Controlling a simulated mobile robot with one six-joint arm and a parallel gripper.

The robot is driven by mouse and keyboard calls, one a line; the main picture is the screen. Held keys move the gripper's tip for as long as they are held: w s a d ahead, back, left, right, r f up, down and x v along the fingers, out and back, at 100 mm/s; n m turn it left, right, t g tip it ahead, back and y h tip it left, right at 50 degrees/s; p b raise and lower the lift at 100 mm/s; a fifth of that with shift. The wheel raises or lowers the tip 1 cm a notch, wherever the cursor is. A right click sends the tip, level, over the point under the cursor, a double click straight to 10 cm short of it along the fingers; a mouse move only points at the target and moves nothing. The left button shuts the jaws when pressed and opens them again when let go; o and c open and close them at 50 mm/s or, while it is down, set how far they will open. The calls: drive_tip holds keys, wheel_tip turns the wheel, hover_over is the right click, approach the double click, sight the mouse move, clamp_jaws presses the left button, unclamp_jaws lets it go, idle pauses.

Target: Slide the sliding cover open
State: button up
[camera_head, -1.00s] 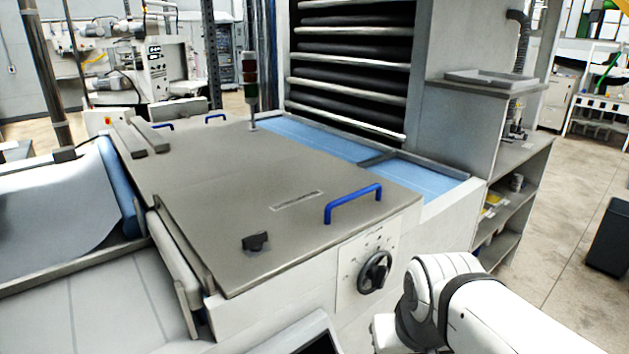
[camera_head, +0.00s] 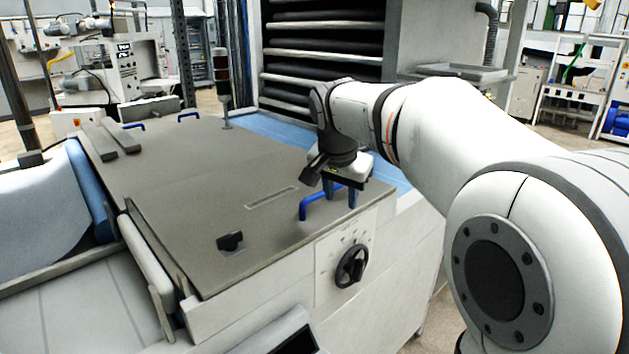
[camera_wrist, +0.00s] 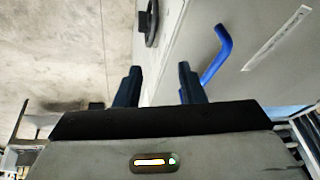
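The sliding cover (camera_head: 215,210) is a flat grey metal panel on top of the machine, with a blue bar handle (camera_head: 303,207) near its right edge. The cover lies flat next to the rear panel. My gripper (camera_head: 341,200) is over the cover's right edge, and its fingers hide part of the handle. In the wrist view my gripper (camera_wrist: 158,72) has its two dark fingers apart with nothing between them. The blue handle (camera_wrist: 221,52) shows there beside the right finger and beyond it. Whether that finger touches the handle cannot be told.
A black handwheel (camera_head: 352,266) is on the machine's front face below the cover. A light blue surface (camera_head: 270,128) lies behind the panels. A lamp post (camera_head: 223,90) stands at the back.

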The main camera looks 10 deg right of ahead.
drive_tip(key=w+a+r+m, duration=0.15)
drive_tip(key=w+m, duration=0.25)
drive_tip(key=w, duration=0.7)
drive_tip(key=shift+t+h, duration=0.3)
drive_tip(key=shift+h, duration=0.1)
drive_tip(key=p+x, duration=0.1)
drive_tip(key=x, duration=0.5)
drive_tip(key=shift+w+d+f, duration=0.15)
drive_tip(key=shift+d+f, duration=0.1)
drive_tip(key=shift+f, duration=0.05)
drive_tip(key=shift+c, duration=0.5)
clamp_jaws()
